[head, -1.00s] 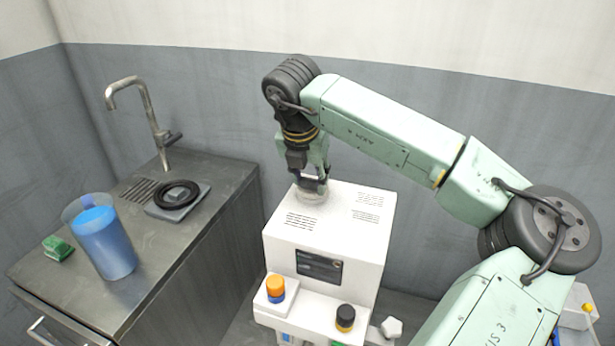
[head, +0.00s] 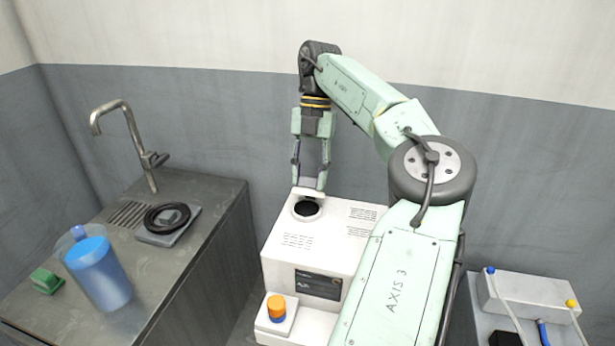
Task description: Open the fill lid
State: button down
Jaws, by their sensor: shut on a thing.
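The white machine (head: 275,262) stands in the middle of the head view, with a dark round fill opening (head: 306,209) in its top. The white fill lid (head: 308,193) is at the back edge of that opening, off the hole. My gripper (head: 309,186) points down from above, its two fingers at the lid. It is shut on the lid, just behind the opening. How the lid joins the machine is too small to tell.
A counter (head: 213,225) at left holds a tap (head: 135,140), a jug of blue liquid (head: 98,272), a green sponge (head: 46,281) and a black ring on a grey block (head: 168,237). An orange-topped knob (head: 276,305) is on the machine's front. A white box with coloured ends (head: 530,294) is at right.

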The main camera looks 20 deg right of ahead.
jog(key=shift+w+d+r+g, duration=0.1)
jog(key=shift+w+d+g, duration=0.05)
jog(key=shift+w+g, duration=0.15)
jog(key=shift+d+y, duration=0.1)
jog(key=shift+y, duration=0.2)
dwell(0.3)
jog(key=c, duration=1)
grip_release()
jog(key=shift+g, duration=0.3)
jog(key=shift+c, duration=0.2)
jog(key=shift+s, duration=0.1)
